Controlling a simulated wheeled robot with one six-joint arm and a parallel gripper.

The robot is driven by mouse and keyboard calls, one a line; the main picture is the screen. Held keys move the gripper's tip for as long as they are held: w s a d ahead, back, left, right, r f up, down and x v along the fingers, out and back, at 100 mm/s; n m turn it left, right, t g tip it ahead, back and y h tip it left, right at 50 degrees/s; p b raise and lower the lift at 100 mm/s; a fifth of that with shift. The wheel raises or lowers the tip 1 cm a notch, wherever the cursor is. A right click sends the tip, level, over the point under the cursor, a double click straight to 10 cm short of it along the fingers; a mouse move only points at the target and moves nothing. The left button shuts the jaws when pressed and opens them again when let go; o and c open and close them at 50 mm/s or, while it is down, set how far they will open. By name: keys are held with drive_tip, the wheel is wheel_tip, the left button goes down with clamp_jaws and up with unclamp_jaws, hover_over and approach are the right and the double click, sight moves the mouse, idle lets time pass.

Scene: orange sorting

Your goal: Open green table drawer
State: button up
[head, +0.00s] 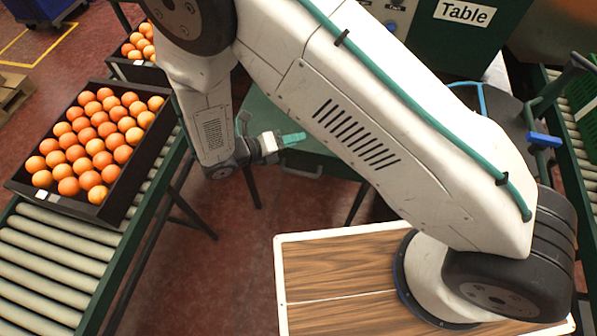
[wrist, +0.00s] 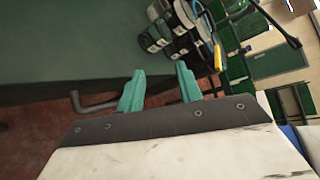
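The green table (head: 262,108) stands behind my arm in the head view, and its green top also fills the upper left of the wrist view (wrist: 60,40). A drawer handle (head: 301,172) shows on its front below the edge. In the wrist view a grey bent handle (wrist: 92,105) lies just left of the left finger, its right end hidden behind that finger. My gripper (head: 292,138) has teal fingers and is near the table's front edge, above the handle in the head view. In the wrist view my gripper (wrist: 160,80) has its fingers apart, with nothing seen between them.
A black crate of oranges (head: 92,143) sits on a roller conveyor (head: 50,255) at left, with another crate (head: 135,66) behind it. A green panel labelled Table (head: 463,12) stands at the back. Another conveyor (head: 583,150) runs at right. Several dark cylindrical objects (wrist: 178,30) appear beyond the fingers.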

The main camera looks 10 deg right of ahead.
sight(298, 172)
drive_tip(key=s+a+f+n+t+y, duration=0.1)
drive_tip(key=s+a+f+n+t, duration=0.15)
drive_tip(key=f+n, duration=0.4)
drive_tip(key=s+a+f+n+t+y, duration=0.1)
drive_tip(key=s+f+n+t, duration=0.25)
drive_tip(key=f, duration=0.65)
drive_tip(key=shift+n, duration=0.5)
drive_tip(key=x, duration=0.8)
drive_tip(key=shift+w+r, duration=0.1)
drive_tip(key=shift+c, duration=0.4)
